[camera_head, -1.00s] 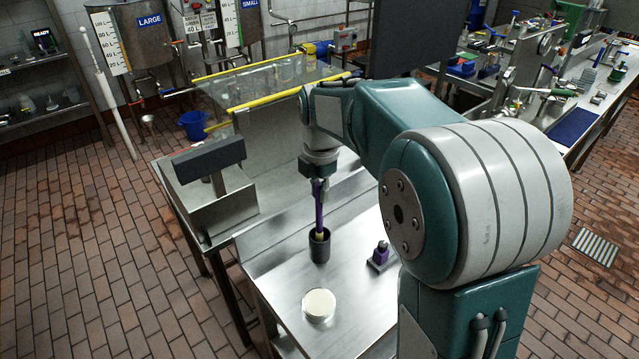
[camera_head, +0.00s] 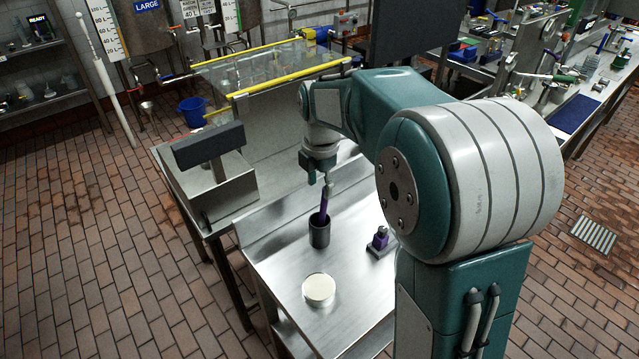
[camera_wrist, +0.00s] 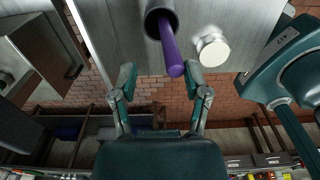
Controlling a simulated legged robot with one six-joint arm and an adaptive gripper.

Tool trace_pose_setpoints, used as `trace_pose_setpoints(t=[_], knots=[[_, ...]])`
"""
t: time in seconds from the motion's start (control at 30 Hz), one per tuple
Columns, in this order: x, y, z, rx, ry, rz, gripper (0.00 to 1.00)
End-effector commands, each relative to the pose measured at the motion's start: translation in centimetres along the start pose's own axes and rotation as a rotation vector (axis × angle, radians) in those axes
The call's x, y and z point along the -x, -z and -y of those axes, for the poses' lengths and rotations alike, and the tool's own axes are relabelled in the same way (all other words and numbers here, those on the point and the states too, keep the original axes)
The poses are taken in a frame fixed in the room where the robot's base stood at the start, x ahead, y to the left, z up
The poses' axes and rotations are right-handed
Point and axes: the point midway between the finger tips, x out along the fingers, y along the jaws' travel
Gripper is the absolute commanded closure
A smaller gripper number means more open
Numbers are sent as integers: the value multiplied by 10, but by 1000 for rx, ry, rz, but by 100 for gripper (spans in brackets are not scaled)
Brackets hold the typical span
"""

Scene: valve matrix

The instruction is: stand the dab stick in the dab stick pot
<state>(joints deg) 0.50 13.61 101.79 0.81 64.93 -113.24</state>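The dab stick (camera_head: 323,203) is a purple rod. Its lower end is inside the dark cylindrical dab stick pot (camera_head: 320,233), and its upper part sticks out above the rim, tilted. In the wrist view the purple stick (camera_wrist: 169,45) leans out of the pot (camera_wrist: 151,22), its free end close to the right finger. My gripper (camera_wrist: 159,74) is open, with its fingers spread on either side of the stick's free end and a clear gap to the left finger. In the head view my gripper (camera_head: 320,180) is just above the pot; its fingers are small there.
A round, white-topped container (camera_head: 319,289) stands on the steel table (camera_head: 285,262) in front of the pot. A small purple object on a dark base (camera_head: 380,240) stands to the pot's right. A dark display on a stand (camera_head: 208,146) is at the left. Bare table surrounds the pot.

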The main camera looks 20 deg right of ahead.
Motion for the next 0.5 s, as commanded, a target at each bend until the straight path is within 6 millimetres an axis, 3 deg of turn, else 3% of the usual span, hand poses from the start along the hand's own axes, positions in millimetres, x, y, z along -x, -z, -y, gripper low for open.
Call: trace_pose_setpoints(t=[0.27,0.5], knots=[[8,0,-1,0,-3,1,39],[54,0,-2,0,-4,2,39]])
